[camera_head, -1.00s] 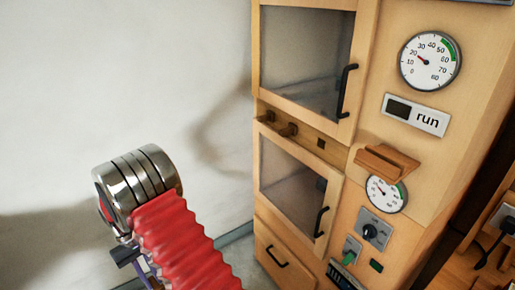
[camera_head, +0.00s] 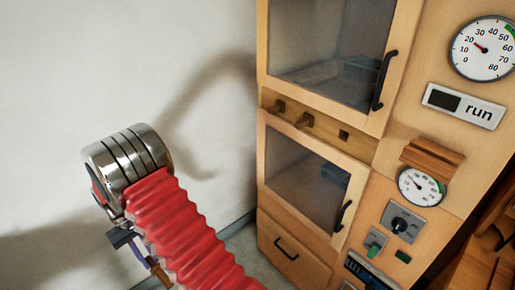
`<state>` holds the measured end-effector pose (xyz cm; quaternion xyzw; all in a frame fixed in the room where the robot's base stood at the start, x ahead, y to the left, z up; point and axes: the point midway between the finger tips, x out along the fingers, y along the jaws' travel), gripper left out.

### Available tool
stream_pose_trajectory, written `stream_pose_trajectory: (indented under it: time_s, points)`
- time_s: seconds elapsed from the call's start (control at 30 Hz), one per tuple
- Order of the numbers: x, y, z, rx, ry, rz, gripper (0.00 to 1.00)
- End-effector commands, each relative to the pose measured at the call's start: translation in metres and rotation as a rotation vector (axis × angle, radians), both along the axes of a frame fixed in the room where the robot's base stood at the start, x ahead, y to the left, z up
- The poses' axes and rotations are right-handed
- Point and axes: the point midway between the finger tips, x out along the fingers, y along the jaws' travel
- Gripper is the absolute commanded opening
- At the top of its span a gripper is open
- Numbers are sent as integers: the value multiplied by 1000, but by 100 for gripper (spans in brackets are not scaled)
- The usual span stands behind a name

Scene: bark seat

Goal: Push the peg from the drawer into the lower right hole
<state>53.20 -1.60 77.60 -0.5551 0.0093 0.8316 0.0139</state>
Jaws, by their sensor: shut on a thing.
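My gripper (camera_head: 143,255) is at the lower left, partly hidden behind my red sleeve and low in the picture. It is shut on a small brown peg (camera_head: 159,272), of which only a bit shows. The wooden cabinet has a rail (camera_head: 324,129) between its two glass doors. Two brown pegs stick out of the rail, a left one (camera_head: 278,106) and a middle one (camera_head: 304,120). A dark square hole (camera_head: 343,134) is empty at the rail's right. The drawer (camera_head: 292,249) at the cabinet's bottom looks shut. My gripper is well left of the rail, apart from it.
The upper glass door (camera_head: 333,50) and the lower glass door (camera_head: 308,180) are shut, with black handles. A small wooden ledge (camera_head: 432,156) juts out right of the rail. Gauges, a run sign (camera_head: 463,106) and switches sit at the right. Free space lies before the white wall.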

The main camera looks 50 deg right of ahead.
Motion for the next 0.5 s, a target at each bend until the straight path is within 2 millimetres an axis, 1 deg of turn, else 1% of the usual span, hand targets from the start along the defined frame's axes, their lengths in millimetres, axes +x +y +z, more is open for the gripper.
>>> stream_pose_trajectory:
  time_s: [0.1, 0.3, 0.43, 0.5]
  points:
    - [0, 6, 0, 0, 0, 14, 0]
    - [0, 12, 0, 0, 0, 27, 0]
    - [0, 13, 0, 0, 0, 32, 0]
    - [1, 10, 3, 1, 0, 41, 0]
